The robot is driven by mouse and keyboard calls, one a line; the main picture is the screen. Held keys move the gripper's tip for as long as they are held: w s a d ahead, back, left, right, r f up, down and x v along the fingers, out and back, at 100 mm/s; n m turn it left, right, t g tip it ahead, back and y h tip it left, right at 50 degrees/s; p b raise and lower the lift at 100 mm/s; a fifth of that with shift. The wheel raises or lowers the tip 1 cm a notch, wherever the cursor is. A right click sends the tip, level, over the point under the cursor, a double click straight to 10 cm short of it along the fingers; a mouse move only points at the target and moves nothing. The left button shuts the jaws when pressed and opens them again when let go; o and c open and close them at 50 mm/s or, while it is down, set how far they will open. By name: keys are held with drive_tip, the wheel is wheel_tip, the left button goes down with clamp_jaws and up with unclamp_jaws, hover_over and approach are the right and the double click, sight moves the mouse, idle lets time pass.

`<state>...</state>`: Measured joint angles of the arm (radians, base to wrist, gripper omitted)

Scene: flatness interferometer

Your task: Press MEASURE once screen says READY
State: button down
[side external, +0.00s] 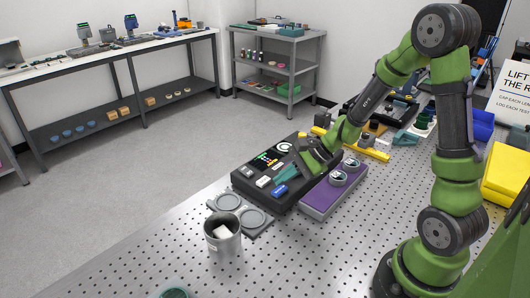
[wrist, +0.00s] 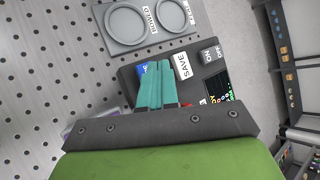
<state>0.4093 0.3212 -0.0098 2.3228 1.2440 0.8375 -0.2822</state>
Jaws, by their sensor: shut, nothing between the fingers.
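The dark interferometer box (side external: 248,184) stands on the perforated table in the side view. It also shows in the wrist view (wrist: 128,76). Its small screen (wrist: 217,90) carries coloured marks and yellow lettering, partly cut off by my gripper, so I cannot read the status word surely. A white SAVE label (wrist: 182,66) lies beside my fingertips. A blue patch (side external: 280,190) on the panel is partly covered by the fingers in the wrist view. My gripper (side external: 281,176) has its teal fingers (wrist: 154,66) shut and empty over the panel; contact cannot be told.
A grey tray with two round recesses (wrist: 112,43) lies by the box, labelled in the wrist view. A metal can (side external: 222,240) stands in front. A purple block (side external: 318,201) with round parts sits right of the box. The table's front left is mostly clear.

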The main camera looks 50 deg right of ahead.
sight(283, 190)
drive_tip(key=shift+f, duration=0.45)
drive_tip(key=shift+f, duration=0.45)
idle(0.8)
drive_tip(key=shift+r, duration=0.9)
drive_tip(key=shift+r, duration=0.1)
drive_tip(key=shift+r, duration=2.45)
drive_tip(key=c, duration=1.8)
unclamp_jaws()
drive_tip(key=shift+c, duration=0.2)
